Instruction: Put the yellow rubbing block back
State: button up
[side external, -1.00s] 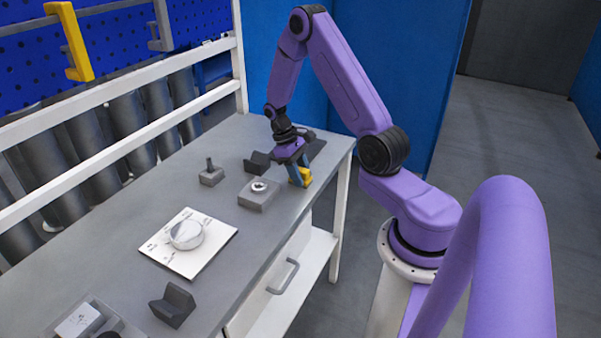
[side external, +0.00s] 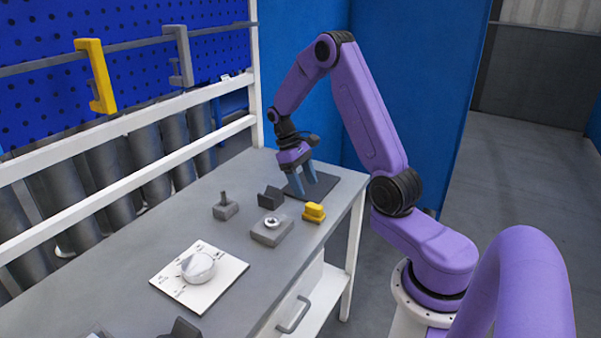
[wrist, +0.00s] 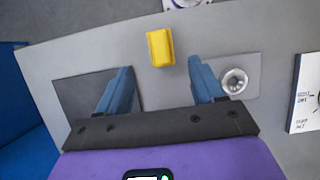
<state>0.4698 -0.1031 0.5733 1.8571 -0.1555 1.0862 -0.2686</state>
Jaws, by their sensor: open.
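The yellow rubbing block (side external: 313,212) stands on the grey bench near its right edge, beside a grey block with a metal ring. It also shows in the wrist view (wrist: 160,47), beyond my fingertips and apart from them. My gripper (side external: 305,190) is open and empty, with its blue fingers over the dark mat (side external: 326,186) at the far end of the bench. In the wrist view my gripper (wrist: 164,75) has its two fingers spread wide, with bare bench between them.
The grey block with a metal ring (side external: 271,231), a dark angled block (side external: 270,197) and a small grey block with a peg (side external: 225,208) stand nearby. A white card with a round clear piece (side external: 198,275) lies nearer the camera.

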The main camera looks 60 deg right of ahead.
jog(key=s+a+r+n+t+h, duration=0.1)
jog(key=s+a+r+n, duration=0.2)
jog(key=a, duration=0.6)
jog(key=s+a+r+n+t, duration=0.1)
jog(key=a+r+n+t, duration=0.15)
jog(key=a+r, duration=0.45)
jog(key=s+a+n, duration=0.3)
jog(key=s+a, duration=0.1)
jog(key=s, duration=0.5)
jog(key=s+a+n+t+y, duration=0.1)
jog(key=s+a+n, duration=0.3)
jog(key=s, duration=0.6)
jog(key=shift+a+f, duration=0.4)
jog(key=shift+f, duration=0.05)
